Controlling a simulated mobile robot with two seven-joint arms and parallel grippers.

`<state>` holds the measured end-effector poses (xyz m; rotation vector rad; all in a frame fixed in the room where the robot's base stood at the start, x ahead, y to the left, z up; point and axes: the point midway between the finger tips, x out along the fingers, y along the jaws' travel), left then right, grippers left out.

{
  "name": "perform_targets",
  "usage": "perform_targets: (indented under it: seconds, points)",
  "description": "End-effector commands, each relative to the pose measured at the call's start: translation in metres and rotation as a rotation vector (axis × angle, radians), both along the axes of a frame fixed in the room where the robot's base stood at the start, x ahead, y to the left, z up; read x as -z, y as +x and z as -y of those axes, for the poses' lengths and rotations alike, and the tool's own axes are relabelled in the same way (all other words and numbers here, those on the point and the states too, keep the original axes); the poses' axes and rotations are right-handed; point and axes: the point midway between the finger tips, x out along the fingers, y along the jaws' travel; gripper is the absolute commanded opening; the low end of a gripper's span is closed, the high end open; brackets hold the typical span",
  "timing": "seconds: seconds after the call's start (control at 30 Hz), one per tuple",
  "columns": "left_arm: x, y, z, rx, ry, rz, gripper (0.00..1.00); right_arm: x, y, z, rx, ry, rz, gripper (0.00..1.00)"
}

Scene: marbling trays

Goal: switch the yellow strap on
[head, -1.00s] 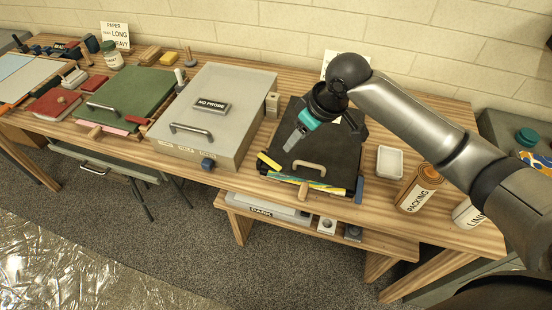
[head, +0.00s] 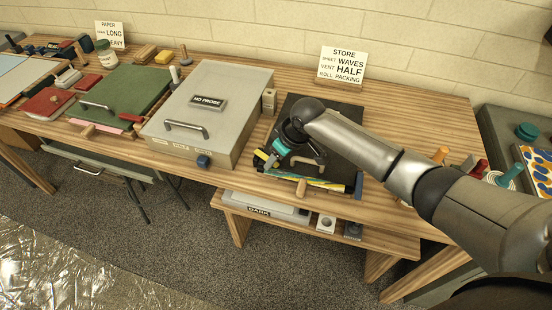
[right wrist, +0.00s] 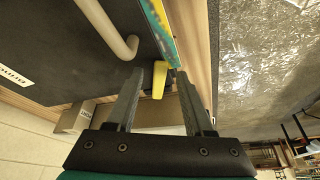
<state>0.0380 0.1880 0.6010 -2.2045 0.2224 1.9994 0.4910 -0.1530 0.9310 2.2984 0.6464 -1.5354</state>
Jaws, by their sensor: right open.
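The yellow strap (head: 260,154) is a short yellow lever at the left front corner of a black lidded tray (head: 328,112). In the right wrist view the strap (right wrist: 159,83) stands between my two open fingers, with a visible gap on each side. My right gripper (head: 269,162) reaches down over that corner from the right; its fingers partly cover the strap in the head view. The wrist view also shows the black lid (right wrist: 50,45) and its tan handle (right wrist: 105,28). My left gripper is not in view.
A sign (head: 342,64) stands behind.

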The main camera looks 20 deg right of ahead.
Motion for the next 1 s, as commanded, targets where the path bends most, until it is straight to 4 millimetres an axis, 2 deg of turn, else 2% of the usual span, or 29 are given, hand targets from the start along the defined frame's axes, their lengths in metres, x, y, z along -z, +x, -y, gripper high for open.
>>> perform_targets:
  seconds: [0.3,0.77,1.0]
  points:
    - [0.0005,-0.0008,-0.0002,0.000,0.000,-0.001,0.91,0.0019,0.0009,-0.0007,0.000,0.001,0.001,0.53]
    - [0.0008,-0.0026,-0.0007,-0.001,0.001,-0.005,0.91,0.0020,0.0006,-0.0004,0.000,0.000,0.000,0.02]
    - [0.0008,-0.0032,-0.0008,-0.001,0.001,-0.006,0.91,0.0021,0.0005,-0.0002,0.000,0.000,0.000,0.00]
